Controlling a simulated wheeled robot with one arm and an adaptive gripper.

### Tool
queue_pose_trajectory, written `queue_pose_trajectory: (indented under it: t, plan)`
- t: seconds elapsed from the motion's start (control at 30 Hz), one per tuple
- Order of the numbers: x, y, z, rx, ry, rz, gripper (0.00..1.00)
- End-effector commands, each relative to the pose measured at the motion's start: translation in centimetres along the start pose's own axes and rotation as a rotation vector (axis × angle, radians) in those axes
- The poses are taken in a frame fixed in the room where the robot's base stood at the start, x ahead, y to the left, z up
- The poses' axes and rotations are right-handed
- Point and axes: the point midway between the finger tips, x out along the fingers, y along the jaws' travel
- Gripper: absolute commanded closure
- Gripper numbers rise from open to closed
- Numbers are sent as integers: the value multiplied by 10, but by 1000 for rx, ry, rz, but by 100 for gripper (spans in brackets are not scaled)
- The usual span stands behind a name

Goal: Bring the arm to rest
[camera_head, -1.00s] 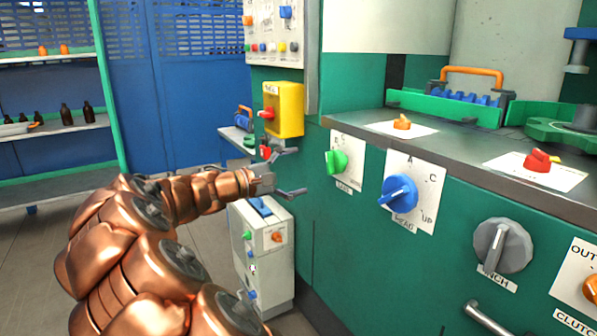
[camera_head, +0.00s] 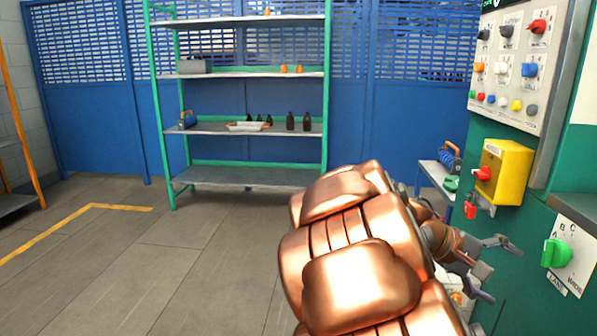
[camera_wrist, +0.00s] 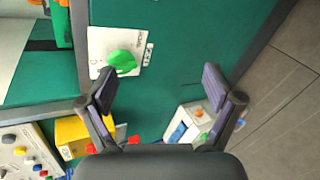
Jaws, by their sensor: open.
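My copper-coloured arm reaches up the lower right of the head view. My gripper (camera_head: 500,268) is at its end, in front of the green machine face, with its two dark fingers spread and nothing between them. In the wrist view my gripper (camera_wrist: 160,88) is also open and empty. A green knob (camera_wrist: 122,61) on a white plate lies just beyond the left finger there; it also shows in the head view (camera_head: 556,253), right of the gripper. I cannot tell the exact gap from fingers to machine.
A yellow box with a red knob (camera_head: 507,172) and a switch panel (camera_head: 512,70) are on the right. A shelf with green posts (camera_head: 249,177) holds several dark bottles, two standing together (camera_head: 298,122), and a tray (camera_head: 247,127). The floor at left (camera_head: 130,250) is clear.

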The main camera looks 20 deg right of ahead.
Motion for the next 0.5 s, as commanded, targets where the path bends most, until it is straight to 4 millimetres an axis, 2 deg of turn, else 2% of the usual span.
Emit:
queue_pose_trajectory:
  t: [0.03,0.07,0.27,0.5]
  plan:
    - [-18,3,12,5,26,-55,10]
    - [-24,-1,17,9,39,-87,10]
    - [-72,-35,50,3,122,-306,10]
    - [-141,-75,96,-57,216,-568,10]
